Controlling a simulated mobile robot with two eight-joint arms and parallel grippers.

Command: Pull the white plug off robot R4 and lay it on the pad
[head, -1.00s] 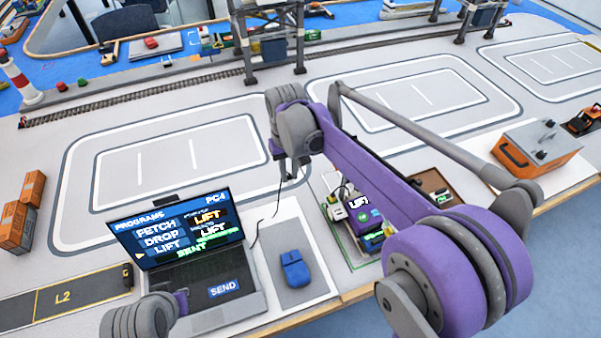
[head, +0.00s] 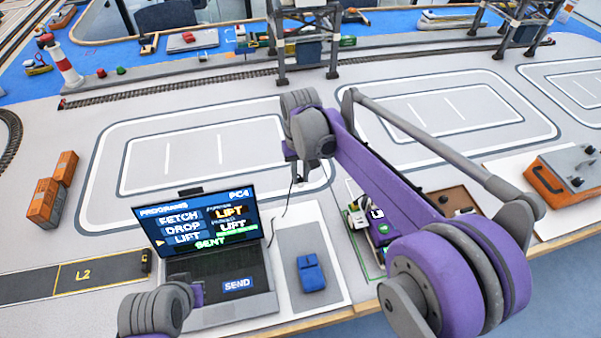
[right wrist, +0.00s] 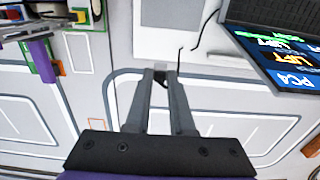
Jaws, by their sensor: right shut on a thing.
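My right gripper (head: 299,178) hangs above the table, behind and right of the laptop. It also shows in the right wrist view (right wrist: 165,72), its fingers closed on a small end piece of a thin black cable (right wrist: 197,47). I take this piece as the plug; it is mostly hidden and its white colour does not show. The cable runs down toward the laptop's right side. The small purple and green robot, likely R4, (head: 378,222) stands to the right, partly behind my arm. The grey pad with a white border (head: 293,235) lies beside the laptop.
The open laptop (head: 215,275) reads PC4. Orange containers (head: 45,200) stand at left, an orange-grey box (head: 565,175) at right. Gantry legs (head: 333,60) stand behind. The marked table area behind the laptop is clear.

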